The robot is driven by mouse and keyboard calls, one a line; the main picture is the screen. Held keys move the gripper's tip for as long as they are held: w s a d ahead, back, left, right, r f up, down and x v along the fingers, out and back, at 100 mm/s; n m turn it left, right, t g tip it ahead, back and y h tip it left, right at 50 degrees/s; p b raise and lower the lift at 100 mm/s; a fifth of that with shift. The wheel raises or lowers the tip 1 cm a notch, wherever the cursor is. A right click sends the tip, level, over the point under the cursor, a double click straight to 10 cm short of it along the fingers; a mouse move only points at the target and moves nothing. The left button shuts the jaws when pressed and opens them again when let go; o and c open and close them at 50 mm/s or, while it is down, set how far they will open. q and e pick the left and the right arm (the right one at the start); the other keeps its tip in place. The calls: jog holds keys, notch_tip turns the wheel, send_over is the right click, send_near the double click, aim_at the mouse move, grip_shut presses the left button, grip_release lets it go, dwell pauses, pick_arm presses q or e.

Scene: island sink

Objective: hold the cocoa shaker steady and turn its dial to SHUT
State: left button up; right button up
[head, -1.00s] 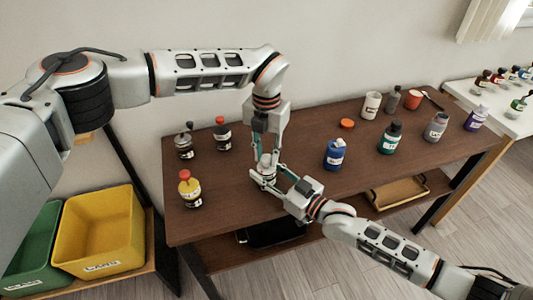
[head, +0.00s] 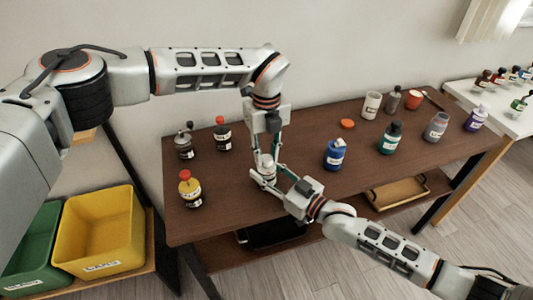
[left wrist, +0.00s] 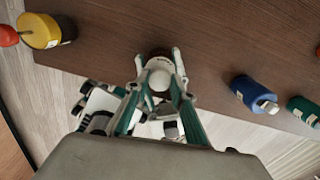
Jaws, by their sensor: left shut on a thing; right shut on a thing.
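The cocoa shaker (head: 266,168) is a small pale container near the front of the brown table, mostly hidden by my grippers. My left gripper (head: 268,157) comes down from above and is shut on its top. My right gripper (head: 269,177) reaches in from the front right and is shut on the shaker lower down. In the left wrist view, the shaker's round whitish top (left wrist: 160,78) sits between the left fingertips (left wrist: 159,66), with the right gripper partly showing below. The dial's marks are too small to read.
A yellow bottle (head: 190,189) and two dark bottles stand left of the shaker. A blue bottle (head: 334,154) and several other containers stand to the right, with an orange lid (head: 347,124). Yellow (head: 98,236) and green bins sit lower left. Bare tabletop surrounds the shaker.

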aim_at(267, 158)
pick_arm(q)
jog(key=shift+n, duration=0.6)
jog(key=o, duration=1.1)
notch_tip(267, 158, up, 12)
pick_arm(e)
jog(key=o, duration=1.3)
